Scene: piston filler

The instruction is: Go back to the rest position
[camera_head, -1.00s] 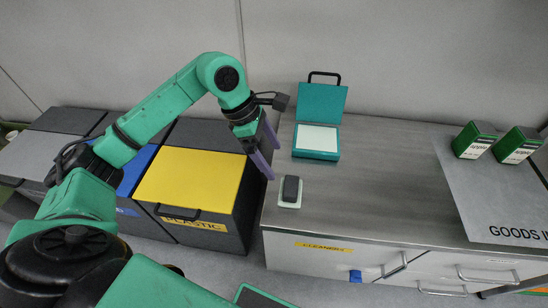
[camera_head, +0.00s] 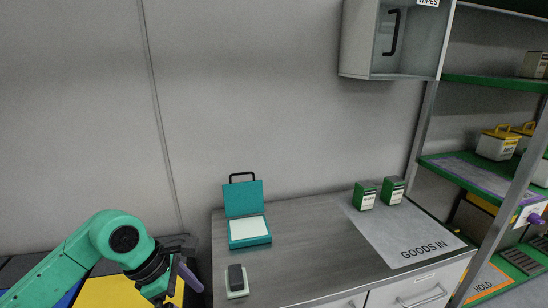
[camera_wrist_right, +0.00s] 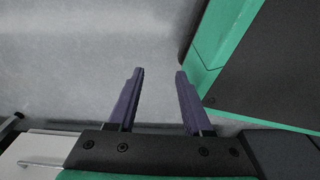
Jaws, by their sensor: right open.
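My left gripper (camera_head: 190,278) is at the lower left of the head view, in front of the worktop's left end. Its purple fingers overlap from this angle, so whether they are apart cannot be told. No object shows in it. My right gripper (camera_wrist_right: 160,73) is open in the right wrist view, with its two purple fingers apart and nothing between them. Grey floor shows beyond the fingers, with a green-edged dark panel at the right.
The worktop (camera_head: 310,240) bears an open teal case (camera_head: 244,200), a dark-topped block (camera_head: 236,280) and two green-and-white boxes (camera_head: 365,195) by the GOODS IN mat (camera_head: 400,240). A shelf rack (camera_head: 480,80) stands right. A wall cabinet (camera_head: 390,45) hangs above. The yellow bin lid (camera_head: 110,292) is lower left.

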